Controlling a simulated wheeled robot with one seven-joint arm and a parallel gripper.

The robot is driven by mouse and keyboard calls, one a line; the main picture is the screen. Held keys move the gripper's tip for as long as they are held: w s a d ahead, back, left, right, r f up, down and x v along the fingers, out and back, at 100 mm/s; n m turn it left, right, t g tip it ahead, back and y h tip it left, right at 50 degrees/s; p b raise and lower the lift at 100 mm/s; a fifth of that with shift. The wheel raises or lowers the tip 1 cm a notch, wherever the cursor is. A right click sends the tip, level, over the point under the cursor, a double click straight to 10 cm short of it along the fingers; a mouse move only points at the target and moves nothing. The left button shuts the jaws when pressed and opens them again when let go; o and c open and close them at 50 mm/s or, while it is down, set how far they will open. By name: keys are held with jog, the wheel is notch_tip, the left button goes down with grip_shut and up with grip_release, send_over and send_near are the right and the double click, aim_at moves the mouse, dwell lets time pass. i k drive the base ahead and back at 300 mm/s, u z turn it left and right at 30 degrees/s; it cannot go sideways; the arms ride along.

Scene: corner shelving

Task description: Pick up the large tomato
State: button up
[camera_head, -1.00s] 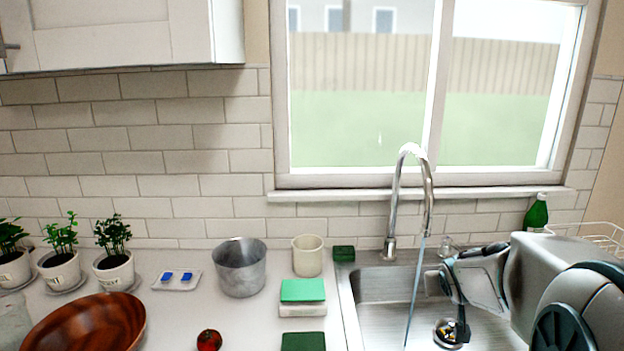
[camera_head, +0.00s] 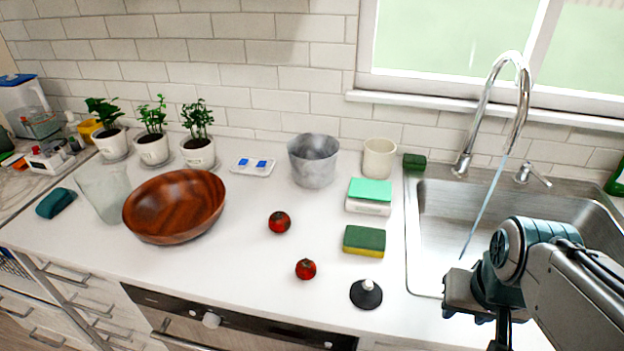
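Two red tomatoes lie on the white counter in the head view. The farther tomato (camera_head: 279,222) is right of the wooden bowl and looks slightly larger, given its distance. The nearer tomato (camera_head: 305,269) lies closer to the front edge. My gripper (camera_head: 480,316) is at the lower right, in front of the sink and well to the right of both tomatoes. Its fingers are small, dark and partly cut off by the lower edge, so I cannot tell whether they are open. No tomato is at it.
A wooden bowl (camera_head: 175,207) stands left of the tomatoes. A metal pot (camera_head: 313,162) is behind them. A green-yellow sponge (camera_head: 364,241) and a dark stopper-like object (camera_head: 366,294) lie to their right. The sink (camera_head: 440,215) has running water. Counter around the tomatoes is clear.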

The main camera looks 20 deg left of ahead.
aim_at(279, 221)
jog(key=k, duration=0.95)
jog(key=u, duration=2.45)
jog(key=i, duration=1.55)
jog(key=z, duration=2.3)
jog(key=i, duration=0.5)
jog(key=z, duration=0.05)
